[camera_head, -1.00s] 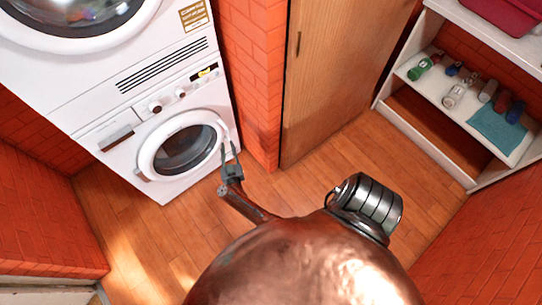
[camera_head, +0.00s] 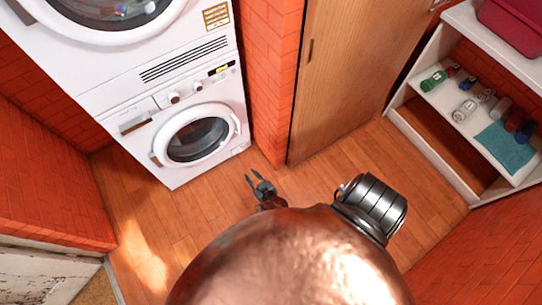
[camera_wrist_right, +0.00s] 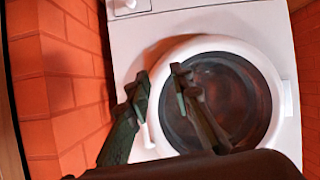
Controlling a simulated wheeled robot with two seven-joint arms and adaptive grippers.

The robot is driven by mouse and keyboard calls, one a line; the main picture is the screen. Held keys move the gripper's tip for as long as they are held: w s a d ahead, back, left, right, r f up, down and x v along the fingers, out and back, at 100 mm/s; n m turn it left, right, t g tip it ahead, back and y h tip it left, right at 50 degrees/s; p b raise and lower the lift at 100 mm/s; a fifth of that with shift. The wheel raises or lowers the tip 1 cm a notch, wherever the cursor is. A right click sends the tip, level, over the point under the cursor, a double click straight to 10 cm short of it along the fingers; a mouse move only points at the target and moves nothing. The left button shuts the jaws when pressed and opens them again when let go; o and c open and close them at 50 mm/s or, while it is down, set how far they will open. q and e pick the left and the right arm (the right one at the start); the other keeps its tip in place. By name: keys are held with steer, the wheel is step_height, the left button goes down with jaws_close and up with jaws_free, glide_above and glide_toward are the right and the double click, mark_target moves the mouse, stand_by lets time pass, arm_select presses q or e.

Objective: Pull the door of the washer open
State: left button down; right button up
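The washer (camera_head: 136,151) is the lower white machine at the left in the head view. Its round door (camera_head: 225,113) has a white ring and dark glass and looks shut. In the wrist view the door (camera_wrist_right: 225,47) fills the middle, with light grips at its left and right edges. My right gripper (camera_head: 252,175) is open and empty, apart from the washer, over the floor below and right of the door. In the wrist view its two spread fingers (camera_wrist_right: 152,88) overlap the door's left side. My left gripper is not in view.
Another white machine (camera_head: 75,75) is stacked on the washer. A brick wall (camera_head: 270,80) and a wooden door (camera_head: 345,70) stand to its right. A white shelf (camera_head: 440,100) with bottles is at the far right. The wooden floor (camera_head: 190,215) in front is clear.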

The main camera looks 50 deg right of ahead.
steer(key=s+f+g+y+p, duration=0.1)
steer(key=s+f, duration=0.2)
steer(key=s, duration=0.4)
steer(key=s+a+f+n+g+y+p, duration=0.1)
steer(key=s+f+g, duration=0.1)
steer(key=s+f, duration=0.2)
steer(key=s, duration=0.3)
steer(key=shift+a+n, duration=0.25)
steer(key=shift+n, duration=0.05)
steer(key=shift+s, duration=0.1)
